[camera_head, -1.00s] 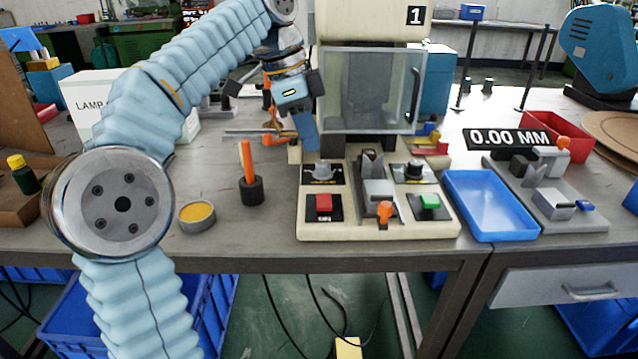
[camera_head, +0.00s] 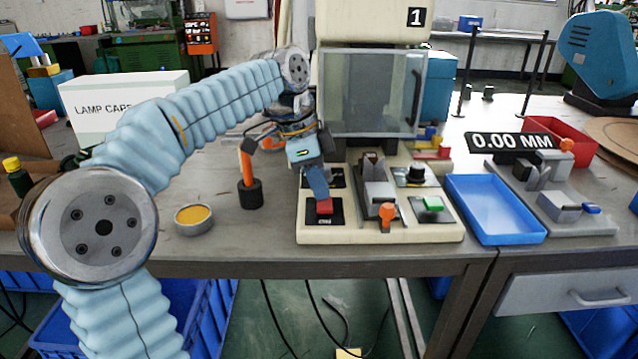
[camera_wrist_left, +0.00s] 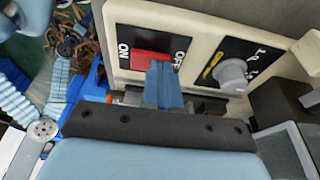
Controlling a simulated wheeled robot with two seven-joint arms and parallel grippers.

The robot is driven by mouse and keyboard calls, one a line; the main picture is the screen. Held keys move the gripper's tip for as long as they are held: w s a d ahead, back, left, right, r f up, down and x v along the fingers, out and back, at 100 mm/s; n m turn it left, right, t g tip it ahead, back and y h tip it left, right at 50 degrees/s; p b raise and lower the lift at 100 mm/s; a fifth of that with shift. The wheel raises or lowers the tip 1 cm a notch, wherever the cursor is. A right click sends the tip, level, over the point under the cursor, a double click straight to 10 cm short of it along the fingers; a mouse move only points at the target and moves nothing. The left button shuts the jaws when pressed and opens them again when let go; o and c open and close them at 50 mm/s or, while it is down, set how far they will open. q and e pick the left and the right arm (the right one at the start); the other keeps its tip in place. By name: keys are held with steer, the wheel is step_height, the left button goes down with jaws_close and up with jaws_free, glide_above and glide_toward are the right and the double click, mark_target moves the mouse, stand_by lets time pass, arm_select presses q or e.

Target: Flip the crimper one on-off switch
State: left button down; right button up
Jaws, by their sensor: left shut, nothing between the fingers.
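The crimper (camera_head: 309,229) marked "1" has a cream base with a red on-off switch (camera_head: 324,207) on its front left panel. The switch also shows in the left wrist view (camera_wrist_left: 146,62), between the words ON and OFF. My left gripper (camera_head: 322,196) is shut and empty, its blue fingertips pointing down at the switch. In the left wrist view the fingertips (camera_wrist_left: 165,85) overlap one edge of the red switch; I cannot tell whether they touch it. My right gripper is not in view.
A grey knob (camera_wrist_left: 231,76) sits beside the switch. A green button (camera_head: 432,203) and an orange-tipped lever (camera_head: 387,212) are to the right on the base. A blue tray (camera_head: 529,234) stands right of the crimper. An orange-handled tool (camera_head: 246,167) stands upright to the left.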

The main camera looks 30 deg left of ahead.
mark_target(321, 206)
arm_select(q)
steer(key=shift+d+f, duration=0.1)
steer(key=shift+f, duration=0.1)
steer(key=shift+s+d+r, duration=0.2)
steer(key=shift+s+d, duration=0.15)
steer(key=shift+s, duration=0.25)
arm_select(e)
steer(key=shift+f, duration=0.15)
arm_select(q)
steer(key=r+p, duration=0.2)
steer(key=r, duration=0.1)
steer(key=r+p, duration=0.1)
steer(key=p, duration=0.1)
steer(key=shift+s+d+r, duration=0.25)
steer(key=shift+r, duration=0.05)
steer(key=s+v, duration=0.2)
steer(key=v, duration=0.7)
steer(key=shift+d+b, duration=0.3)
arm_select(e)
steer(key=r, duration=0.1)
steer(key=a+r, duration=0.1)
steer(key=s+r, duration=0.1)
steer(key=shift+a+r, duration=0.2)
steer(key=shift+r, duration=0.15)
arm_select(q)
steer(key=shift+r, duration=0.1)
